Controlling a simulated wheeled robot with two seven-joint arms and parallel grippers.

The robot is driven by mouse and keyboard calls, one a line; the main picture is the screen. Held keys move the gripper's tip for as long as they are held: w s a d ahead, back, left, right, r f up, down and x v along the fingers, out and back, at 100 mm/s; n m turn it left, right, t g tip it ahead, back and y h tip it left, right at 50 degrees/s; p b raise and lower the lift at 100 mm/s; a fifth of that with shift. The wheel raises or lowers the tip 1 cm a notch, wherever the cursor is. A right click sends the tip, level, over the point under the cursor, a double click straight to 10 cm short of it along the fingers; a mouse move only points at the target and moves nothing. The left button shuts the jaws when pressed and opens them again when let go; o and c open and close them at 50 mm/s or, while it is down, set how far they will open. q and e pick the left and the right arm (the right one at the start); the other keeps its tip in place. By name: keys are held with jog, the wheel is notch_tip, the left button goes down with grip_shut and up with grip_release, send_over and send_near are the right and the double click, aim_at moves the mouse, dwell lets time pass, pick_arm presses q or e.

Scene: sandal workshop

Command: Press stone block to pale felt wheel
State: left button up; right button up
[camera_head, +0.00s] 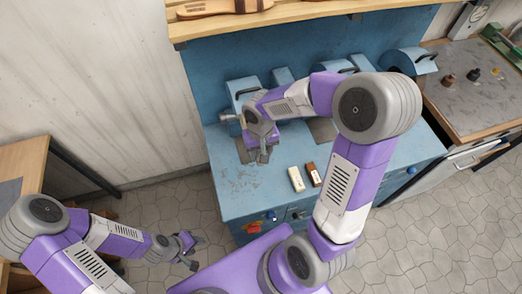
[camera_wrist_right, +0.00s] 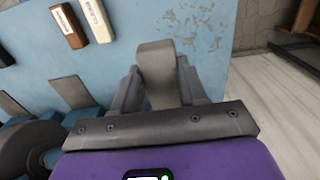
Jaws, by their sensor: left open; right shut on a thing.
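My right gripper (camera_head: 262,150) is shut on a grey stone block, which shows between the two fingers in the right wrist view (camera_wrist_right: 157,62). It is over the left part of the blue machine bench, in front of the left blue housing (camera_head: 240,90). A small pale round part (camera_head: 229,117) juts from the left side of that housing; I cannot tell if it is the felt wheel. No pale wheel face shows clearly, and my right arm hides part of the machine. My left gripper (camera_head: 188,251) is open and empty, low over the floor, away from the bench.
A cream bar (camera_head: 296,179) and a brown bar (camera_head: 313,174) lie on the blue bench top (camera_head: 235,190). A wooden shelf (camera_head: 300,12) hangs above. A grey-topped counter (camera_head: 475,85) stands at right. Tiled floor is open at front left.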

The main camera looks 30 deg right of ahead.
jog(key=shift+w, duration=0.25)
jog(key=shift+r, duration=0.1)
dwell(0.7)
jog(key=shift+b, duration=0.4)
dwell(1.2)
jog(key=shift+w, duration=0.1)
dwell(0.5)
jog(key=shift+b, duration=0.3)
dwell(0.8)
dwell(0.5)
dwell(1.1)
dwell(0.6)
jog(key=shift+b, duration=0.35)
